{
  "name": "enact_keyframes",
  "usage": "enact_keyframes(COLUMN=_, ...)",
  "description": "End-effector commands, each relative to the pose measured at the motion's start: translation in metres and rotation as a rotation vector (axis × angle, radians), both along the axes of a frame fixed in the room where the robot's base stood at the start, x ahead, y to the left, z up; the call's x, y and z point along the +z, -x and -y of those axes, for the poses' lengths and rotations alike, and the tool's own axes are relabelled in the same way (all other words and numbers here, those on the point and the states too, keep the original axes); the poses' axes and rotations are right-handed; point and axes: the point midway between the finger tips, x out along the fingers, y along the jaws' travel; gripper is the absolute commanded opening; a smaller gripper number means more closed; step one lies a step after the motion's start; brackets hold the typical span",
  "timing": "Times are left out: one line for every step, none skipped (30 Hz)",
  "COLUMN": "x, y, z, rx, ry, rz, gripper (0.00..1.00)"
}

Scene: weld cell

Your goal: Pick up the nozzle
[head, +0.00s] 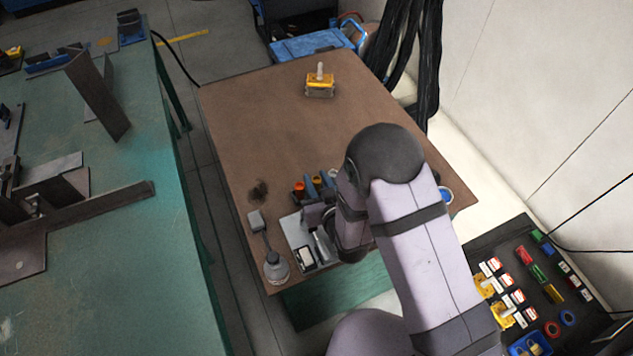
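My arm reaches over the brown table (265,115), and its wrist bends down at the table's front part. My gripper (316,216) is a dark shape low over a light grey tray (293,229), partly hidden by my own wrist. I cannot see whether its fingers are open or shut. A small pale metal cylinder (320,246) lies in the tray, just below the gripper in the picture. It may be the nozzle, but it is too small to be sure. A yellow block with a pale upright peg (320,81) stands at the table's back.
Orange and blue small items (307,188) stand behind the tray. A grey round-based tool (277,266) lies at its left. A green welding bench (110,220) with steel parts is at left. A dark mat (545,275) with coloured items is at right. The table's middle is clear.

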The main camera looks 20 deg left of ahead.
Motion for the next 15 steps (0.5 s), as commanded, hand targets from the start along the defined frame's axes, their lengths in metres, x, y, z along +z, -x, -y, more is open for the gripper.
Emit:
enact_keyframes(x=-0.0005, y=-0.0017, z=-0.0011, rx=0.0, ry=0.0, rz=0.0, gripper=0.25)
enact_keyframes(x=-0.0009, y=-0.0024, z=-0.0016, rx=0.0, ry=0.0, rz=0.0, gripper=0.25)
enact_keyframes(x=-0.0012, y=-0.0029, z=-0.0022, rx=0.0, ry=-0.001, rz=0.001, gripper=0.25)
enact_keyframes(x=-0.0014, y=-0.0032, z=-0.0024, rx=0.0, ry=-0.001, rz=0.001, gripper=0.25)
enact_keyframes(x=-0.0015, y=-0.0032, z=-0.0024, rx=0.0, ry=-0.001, rz=0.001, gripper=0.25)
enact_keyframes(x=-0.0016, y=-0.0032, z=-0.0024, rx=0.0, ry=-0.001, rz=0.001, gripper=0.25)
enact_keyframes(x=-0.0016, y=-0.0032, z=-0.0024, rx=0.0, ry=-0.001, rz=0.001, gripper=0.25)
enact_keyframes(x=-0.0016, y=-0.0031, z=-0.0023, rx=0.0, ry=-0.001, rz=0.001, gripper=0.25)
enact_keyframes(x=-0.0016, y=-0.0031, z=-0.0023, rx=0.0, ry=-0.001, rz=0.001, gripper=0.25)
enact_keyframes(x=-0.0016, y=-0.0031, z=-0.0022, rx=0.0, ry=-0.001, rz=0.001, gripper=0.23)
enact_keyframes(x=-0.0016, y=-0.003, z=-0.0023, rx=0.0, ry=-0.001, rz=0.001, gripper=0.16)
enact_keyframes(x=-0.0016, y=-0.003, z=-0.0023, rx=0.0, ry=-0.001, rz=0.001, gripper=0.06)
enact_keyframes(x=-0.0015, y=-0.003, z=-0.0022, rx=0.0, ry=-0.001, rz=0.001, gripper=0.0)
enact_keyframes(x=-0.0015, y=-0.003, z=-0.0022, rx=0.0, ry=-0.001, rz=0.001, gripper=0.0)
enact_keyframes(x=-0.0013, y=-0.0031, z=-0.0023, rx=0.0, ry=-0.001, rz=0.001, gripper=0.0)
